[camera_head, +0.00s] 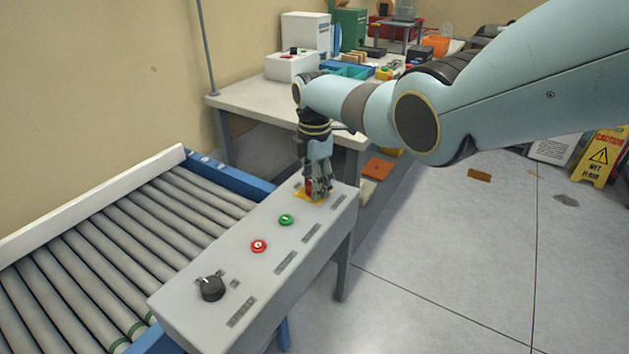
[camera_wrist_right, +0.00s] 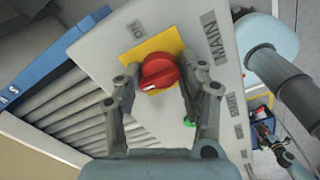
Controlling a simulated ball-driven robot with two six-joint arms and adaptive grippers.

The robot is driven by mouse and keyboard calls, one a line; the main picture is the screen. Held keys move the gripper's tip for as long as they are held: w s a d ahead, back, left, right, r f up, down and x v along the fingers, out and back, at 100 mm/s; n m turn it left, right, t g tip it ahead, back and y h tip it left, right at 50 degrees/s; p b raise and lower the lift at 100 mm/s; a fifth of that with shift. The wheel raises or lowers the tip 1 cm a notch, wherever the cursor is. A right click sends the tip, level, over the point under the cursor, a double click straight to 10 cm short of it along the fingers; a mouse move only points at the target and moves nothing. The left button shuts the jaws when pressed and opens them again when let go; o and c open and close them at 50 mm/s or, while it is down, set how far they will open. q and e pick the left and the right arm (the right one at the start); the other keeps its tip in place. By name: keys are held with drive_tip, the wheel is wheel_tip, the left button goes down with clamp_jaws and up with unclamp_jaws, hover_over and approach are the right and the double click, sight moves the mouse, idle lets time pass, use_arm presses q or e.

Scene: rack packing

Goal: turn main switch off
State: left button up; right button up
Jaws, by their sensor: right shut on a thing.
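The main switch is a red rotary knob (camera_wrist_right: 159,72) on a yellow plate (camera_wrist_right: 152,45), set in a grey control panel (camera_head: 190,300). The word MAIN is printed beside it, and ON is printed near the plate's edge. In the head view the knob is mostly hidden by my right gripper (camera_head: 317,190), which points down over the far end of the panel. In the right wrist view my right gripper (camera_wrist_right: 160,85) has a finger on each side of the knob and is shut on it.
The panel also carries a green button (camera_head: 286,220), a red button (camera_head: 259,246) and a black selector knob (camera_head: 211,288). A roller conveyor (camera_head: 110,245) runs along its left. A cluttered workbench (camera_head: 240,98) stands behind. The floor at the right is mostly open, with a yellow caution sign (camera_head: 601,155).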

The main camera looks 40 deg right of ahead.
drive_tip(key=shift+n, duration=0.5)
drive_tip(key=o, duration=1.1)
drive_tip(key=shift+o, duration=0.2)
wheel_tip(320, 180, up, 12)
